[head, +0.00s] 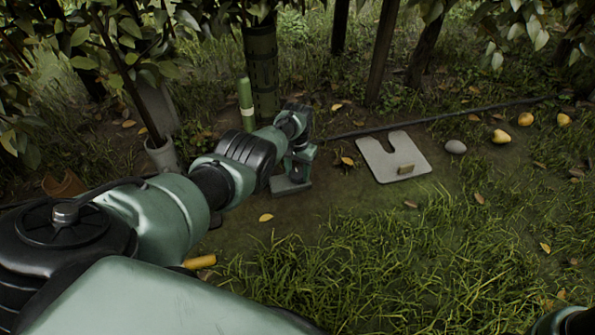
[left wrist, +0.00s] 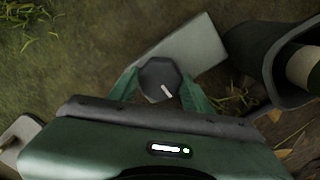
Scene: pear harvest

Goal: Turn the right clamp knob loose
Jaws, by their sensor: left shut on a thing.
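A dark faceted knob (left wrist: 157,76) with a white pointer line sits on a pale grey block (left wrist: 203,45) in the left wrist view. The two green fingers of my left gripper (left wrist: 160,85) are shut on it from both sides. In the head view my left gripper (head: 298,168) points down at the grey block (head: 288,187) on the ground. The knob is hidden there by the gripper. No second clamp knob can be made out. My right gripper is not in view.
A pale slotted plate (head: 375,165) with a small tan block (head: 405,169) lies to the right. A stone (head: 456,147) and several yellow pears (head: 501,137) lie beyond it. A dark guarded trunk (head: 262,70) and a green stake (head: 246,100) stand behind my gripper.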

